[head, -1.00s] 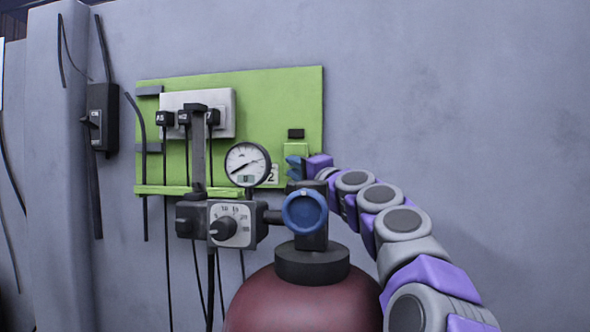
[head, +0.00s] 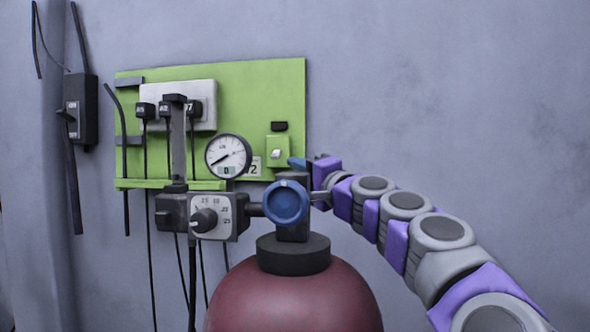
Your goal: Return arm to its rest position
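My arm, made of grey and purple links, reaches in from the lower right of the head view. My gripper (head: 303,165) is at its far end, beside the green panel's right edge and just above and right of the blue valve knob (head: 285,202). Only a small blue tip of it shows; the rest is hidden behind the purple link, so its opening cannot be made out. I see nothing held in it. A small light-green switch box (head: 278,143) with a white toggle is just above and left of the gripper.
A dark red tank (head: 294,300) stands in front, close to the arm. A green panel (head: 270,85) carries a round gauge (head: 228,156) and a white socket strip (head: 206,97) with black plugs. A dial regulator (head: 212,217) sits left of the knob. Bare wall is at right.

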